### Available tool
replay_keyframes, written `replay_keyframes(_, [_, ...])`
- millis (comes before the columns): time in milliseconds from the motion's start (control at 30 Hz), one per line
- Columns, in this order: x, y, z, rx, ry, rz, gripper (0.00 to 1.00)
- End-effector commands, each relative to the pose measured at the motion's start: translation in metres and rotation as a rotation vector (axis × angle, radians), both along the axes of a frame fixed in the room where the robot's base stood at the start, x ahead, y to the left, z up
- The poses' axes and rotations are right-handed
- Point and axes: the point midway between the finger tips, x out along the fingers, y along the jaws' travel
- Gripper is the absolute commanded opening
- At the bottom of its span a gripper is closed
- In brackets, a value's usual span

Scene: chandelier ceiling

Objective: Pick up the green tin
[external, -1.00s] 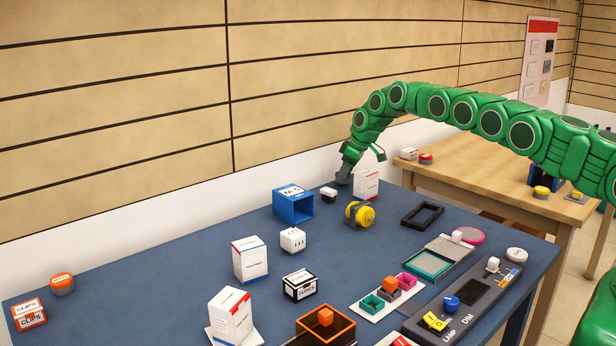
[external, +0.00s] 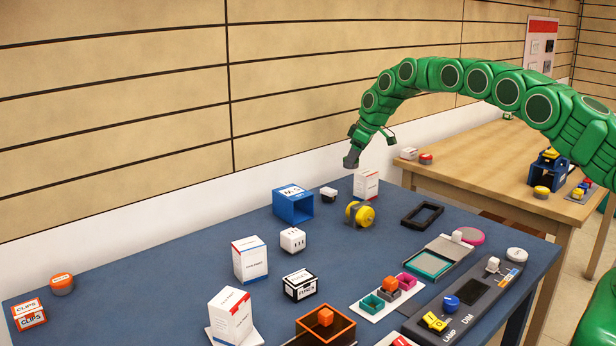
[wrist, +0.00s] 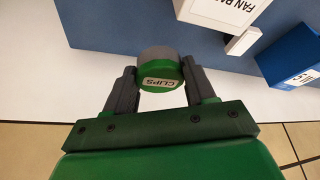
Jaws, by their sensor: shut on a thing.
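The green tin (wrist: 160,77) is a short round tin with a green side, a grey end and a white "CLIPS" label. It sits between the two fingers of my gripper (wrist: 160,88) in the wrist view, and the fingers are shut on it. In the external view my gripper (external: 352,158) is raised above the back edge of the blue table, above and left of a white box with a red stripe. The tin is hard to make out there, as it blends with the grey fingertips.
The white red-striped box (external: 366,185) stands on the blue table (external: 200,260) just below my gripper. A blue open box (external: 293,205), a small black-and-white item (external: 328,194) and a yellow wheel (external: 360,214) are close by. The wall is right behind.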

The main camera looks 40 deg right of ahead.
Motion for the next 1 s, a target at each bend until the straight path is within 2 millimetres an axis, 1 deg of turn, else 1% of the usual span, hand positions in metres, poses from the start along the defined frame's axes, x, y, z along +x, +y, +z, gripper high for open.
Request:
replay_keyframes(33, [-0.004,0.000,0.008,0.000,-0.002,0.000,0.24])
replay_keyframes(200, [-0.018,0.002,0.021,0.002,0.002,0.000,0.24])
replay_keyframes(833, [-0.081,0.006,0.050,0.000,-0.002,-0.001,0.24])
replay_keyframes(1000, [-0.095,0.007,0.053,0.001,0.003,0.000,0.24])
